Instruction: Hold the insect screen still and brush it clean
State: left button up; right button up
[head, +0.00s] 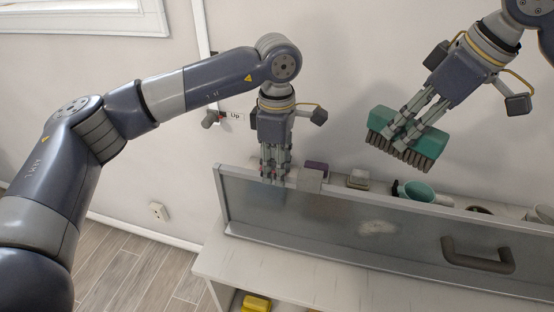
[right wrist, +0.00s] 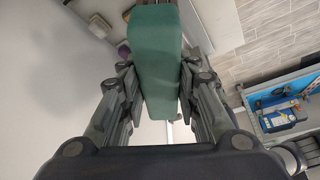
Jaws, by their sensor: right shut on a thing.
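The insect screen (head: 330,217) is a long grey mesh panel in a pale frame, standing on edge along the front of a white top. A pale smudge (head: 378,227) shows on its mesh. My left gripper (head: 274,180) points down at the screen's top edge near its left end; whether its fingers are closed on the frame is unclear. My right gripper (head: 400,133) is shut on the teal brush (head: 433,143), held tilted in the air above the screen, dark bristles downward. In the right wrist view the brush's teal back (right wrist: 158,60) lies between the fingers.
A dark handle (head: 478,257) sticks out in front of the screen. A yellow object (head: 256,302) lies on the shelf below. The right wrist view shows a blue item (right wrist: 280,117).

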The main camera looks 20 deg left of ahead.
pick_arm(q)
notch_tip(320, 180, down, 11)
jog(key=shift+r, duration=0.15)
dwell(0.4)
jog(key=c, duration=0.3)
dwell(0.5)
grip_shut()
dwell(0.8)
